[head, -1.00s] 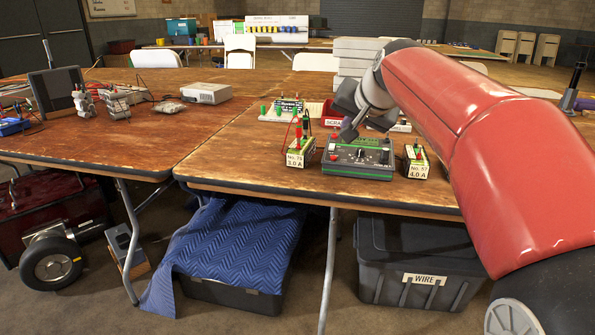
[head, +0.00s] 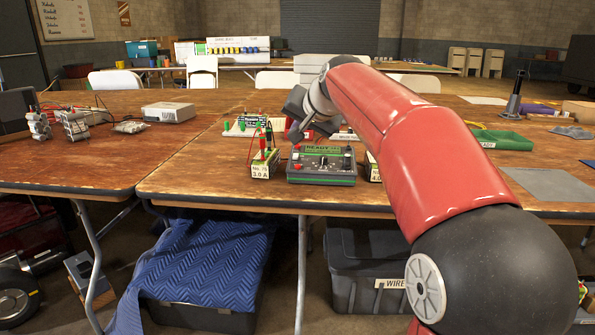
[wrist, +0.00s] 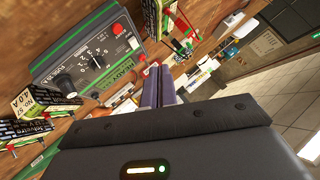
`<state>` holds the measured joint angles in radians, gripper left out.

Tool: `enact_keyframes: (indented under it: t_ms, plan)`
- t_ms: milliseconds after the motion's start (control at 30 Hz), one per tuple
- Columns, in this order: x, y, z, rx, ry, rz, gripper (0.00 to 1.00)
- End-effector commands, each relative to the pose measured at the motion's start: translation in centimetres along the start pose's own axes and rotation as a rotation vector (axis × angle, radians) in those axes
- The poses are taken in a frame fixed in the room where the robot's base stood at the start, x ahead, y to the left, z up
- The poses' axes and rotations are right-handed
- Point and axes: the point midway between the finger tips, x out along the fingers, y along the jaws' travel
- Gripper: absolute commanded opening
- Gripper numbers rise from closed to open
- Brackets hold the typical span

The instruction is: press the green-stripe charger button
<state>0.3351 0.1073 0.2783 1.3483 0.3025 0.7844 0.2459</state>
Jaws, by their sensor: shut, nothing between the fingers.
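The charger (head: 320,180) is a dark grey box with a green stripe along its front, standing on the wooden table. My gripper (head: 298,137) is above the charger's back left corner in the head view. In the wrist view its two fingers (wrist: 159,85) are together and empty, apart from the charger's panel.
A yellow-and-black battery (head: 264,166) marked 3.0 A stands left of the charger. A second battery (head: 373,170) stands right of it, partly behind my arm. A breadboard (head: 246,127) with green parts lies behind. A grey mat (head: 550,184) lies at right.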

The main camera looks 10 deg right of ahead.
Motion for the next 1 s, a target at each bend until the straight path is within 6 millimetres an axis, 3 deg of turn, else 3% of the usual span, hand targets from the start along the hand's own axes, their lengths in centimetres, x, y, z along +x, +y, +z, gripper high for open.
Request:
enact_keyframes:
  t_ms: [433, 1000]
  plan:
    - [4.5, 3.3, 3.3, 0.001, -0.001, 0.001, 0.00]
    - [4.8, 3.6, 3.5, 0.000, -0.001, 0.001, 0.00]
